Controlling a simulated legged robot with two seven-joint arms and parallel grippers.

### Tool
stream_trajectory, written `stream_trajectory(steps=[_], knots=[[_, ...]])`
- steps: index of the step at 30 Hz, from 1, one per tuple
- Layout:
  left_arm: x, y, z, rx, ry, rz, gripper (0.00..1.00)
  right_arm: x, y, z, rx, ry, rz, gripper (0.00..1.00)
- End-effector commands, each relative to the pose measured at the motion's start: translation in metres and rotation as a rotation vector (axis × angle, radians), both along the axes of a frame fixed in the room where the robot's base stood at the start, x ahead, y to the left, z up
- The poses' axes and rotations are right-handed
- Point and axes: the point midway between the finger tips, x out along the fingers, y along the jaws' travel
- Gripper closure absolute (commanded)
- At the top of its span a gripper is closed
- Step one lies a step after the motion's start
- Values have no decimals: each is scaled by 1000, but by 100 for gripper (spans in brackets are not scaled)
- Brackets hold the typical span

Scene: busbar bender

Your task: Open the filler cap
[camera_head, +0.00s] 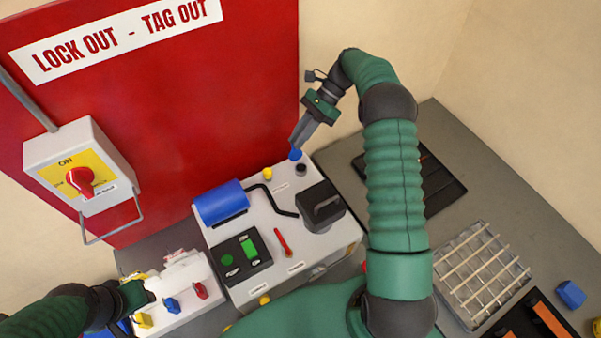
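A small blue cap (295,154) shows at the tips of my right gripper (299,141), at the back right corner of the grey bender unit (225,252). The fingers are close together with the cap at their ends; the view does not show clearly whether it is clear of the unit. A dark round fitting (301,169) on the unit's top lies just below the cap. A yellow knob (268,173) stands to its left. My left gripper (147,292) is at the lower left beside a white box, and its fingers are not clear.
The unit carries a blue cylinder (221,204), a black block (320,207), a red lever (283,242) and a green-button panel (240,257). The white box (185,283) has coloured padlocks. A red lockout board (160,110) stands behind. A wire rack (476,270) lies right.

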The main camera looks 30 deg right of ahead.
Motion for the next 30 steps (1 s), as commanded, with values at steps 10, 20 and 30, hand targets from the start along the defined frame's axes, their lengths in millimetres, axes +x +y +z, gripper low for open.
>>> stream_trajectory(steps=[10,20,30], knots=[[0,0,-25,0,0,0,64,-61,37,4,-2,-1,0,85],[0,0,-38,0,0,0,64,-112,69,11,-1,0,0,85],[0,0,-37,0,0,0,64,-115,71,12,0,1,1,85]])
